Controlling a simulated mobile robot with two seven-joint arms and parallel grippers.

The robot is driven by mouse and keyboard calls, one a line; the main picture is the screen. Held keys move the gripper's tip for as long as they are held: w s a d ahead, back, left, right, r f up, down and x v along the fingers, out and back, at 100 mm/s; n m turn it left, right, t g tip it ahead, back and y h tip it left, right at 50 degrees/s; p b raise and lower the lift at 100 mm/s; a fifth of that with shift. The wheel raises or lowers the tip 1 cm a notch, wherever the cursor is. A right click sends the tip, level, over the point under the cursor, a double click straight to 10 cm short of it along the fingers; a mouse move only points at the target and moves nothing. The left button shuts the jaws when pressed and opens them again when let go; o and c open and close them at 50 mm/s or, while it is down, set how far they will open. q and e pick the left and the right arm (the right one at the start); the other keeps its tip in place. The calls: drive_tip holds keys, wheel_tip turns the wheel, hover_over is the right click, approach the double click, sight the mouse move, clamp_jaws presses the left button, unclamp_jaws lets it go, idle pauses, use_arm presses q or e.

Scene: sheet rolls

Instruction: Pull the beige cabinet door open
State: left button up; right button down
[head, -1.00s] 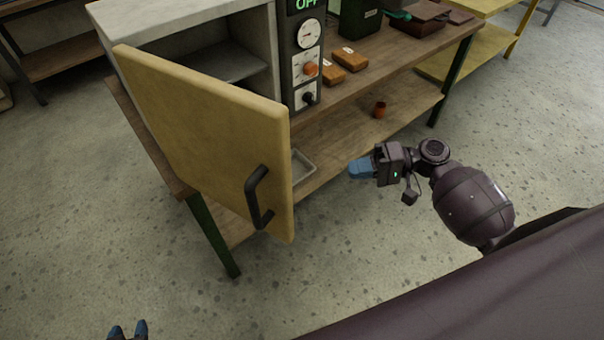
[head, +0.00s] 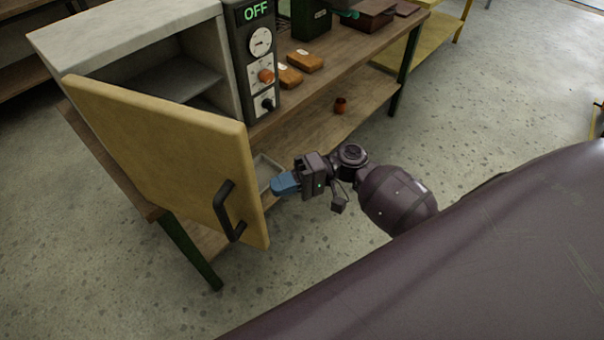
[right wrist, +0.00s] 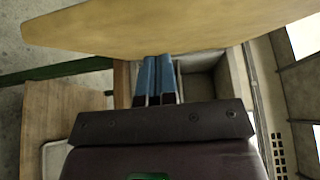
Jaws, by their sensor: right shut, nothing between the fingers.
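The beige cabinet door (head: 160,155) stands swung wide open from the grey cabinet (head: 130,40), whose shelf inside shows. A black bar handle (head: 225,212) is on the door's outer face near its free edge. My right gripper (head: 276,186) has blue fingers, shut and empty, just to the right of the door's free edge, on its inner side. In the right wrist view the blue fingers (right wrist: 155,80) are together, and the door (right wrist: 170,28) spans the top of the picture. I cannot tell whether the fingers touch the door. My left gripper is out of view.
The cabinet stands on a wooden workbench with green legs (head: 190,252). A control panel (head: 262,60) reading OFF adjoins it. Orange-brown blocks (head: 305,61) lie on the bench top. Floor in front is clear.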

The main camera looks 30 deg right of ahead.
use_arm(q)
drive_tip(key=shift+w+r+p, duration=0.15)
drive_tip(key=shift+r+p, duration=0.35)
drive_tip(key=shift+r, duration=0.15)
use_arm(e)
drive_tip(key=s+a, duration=0.2)
drive_tip(key=shift+s+a, duration=0.25)
drive_tip(key=shift+a, duration=0.15)
